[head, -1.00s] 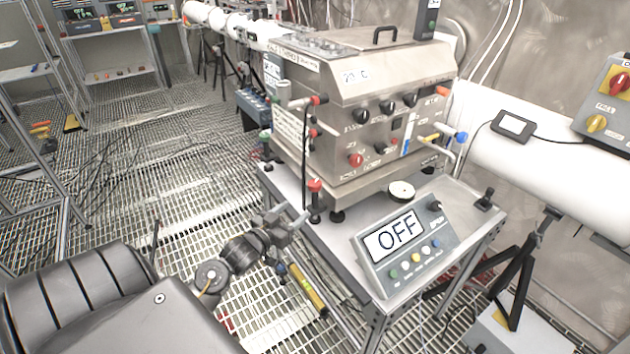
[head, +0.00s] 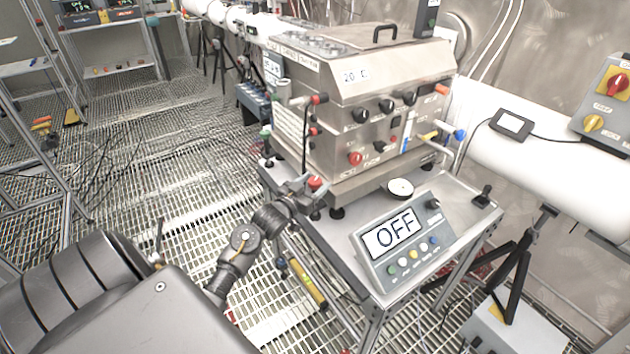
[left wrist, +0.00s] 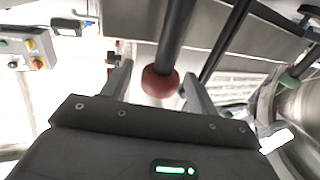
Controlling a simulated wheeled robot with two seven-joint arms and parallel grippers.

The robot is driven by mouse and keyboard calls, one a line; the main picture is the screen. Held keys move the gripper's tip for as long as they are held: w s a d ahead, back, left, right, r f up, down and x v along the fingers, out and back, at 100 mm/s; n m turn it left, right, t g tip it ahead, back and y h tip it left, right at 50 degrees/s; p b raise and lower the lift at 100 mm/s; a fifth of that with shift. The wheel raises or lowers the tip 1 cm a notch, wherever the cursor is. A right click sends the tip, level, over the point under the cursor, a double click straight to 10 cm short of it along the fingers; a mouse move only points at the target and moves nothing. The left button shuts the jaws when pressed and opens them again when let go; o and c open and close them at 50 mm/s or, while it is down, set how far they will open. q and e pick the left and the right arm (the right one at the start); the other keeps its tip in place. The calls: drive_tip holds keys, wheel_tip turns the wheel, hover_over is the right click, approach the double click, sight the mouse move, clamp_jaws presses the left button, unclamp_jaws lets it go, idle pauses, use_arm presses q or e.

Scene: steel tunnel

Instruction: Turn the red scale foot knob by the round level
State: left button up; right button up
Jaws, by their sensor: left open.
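The red scale foot knob (head: 315,183) is at the front left corner of the steel machine's stand, partly covered by my left gripper (head: 303,186). In the left wrist view the red knob (left wrist: 160,84), below a dark rod, shows between the open fingers of my left gripper (left wrist: 158,83); I cannot tell if either finger touches it. The round level (head: 400,188), a small pale disc with a dark rim, sits on the scale behind the display. The display (head: 393,235) reads OFF. My right gripper is not in view.
The steel machine (head: 365,100) with knobs and handles stands right behind the red knob. A yellow spirit level (head: 308,285) hangs beside the table's left leg. A white pipe (head: 530,150) runs behind at the right.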

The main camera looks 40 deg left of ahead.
use_arm(q)
drive_tip(key=shift+w, duration=0.4)
drive_tip(key=shift+c, duration=0.5)
drive_tip(key=c, duration=0.9)
drive_tip(key=shift+m+h, duration=0.3)
drive_tip(key=shift+h, duration=0.2)
drive_tip(key=m+h+b, duration=0.1)
drive_tip(key=m+h, duration=0.1)
drive_tip(key=h, duration=0.1)
drive_tip(key=shift+f, duration=0.1)
drive_tip(key=shift+m+g+h+b, duration=0.95)
drive_tip(key=shift+m+h, duration=0.65)
drive_tip(key=shift+h, duration=0.8)
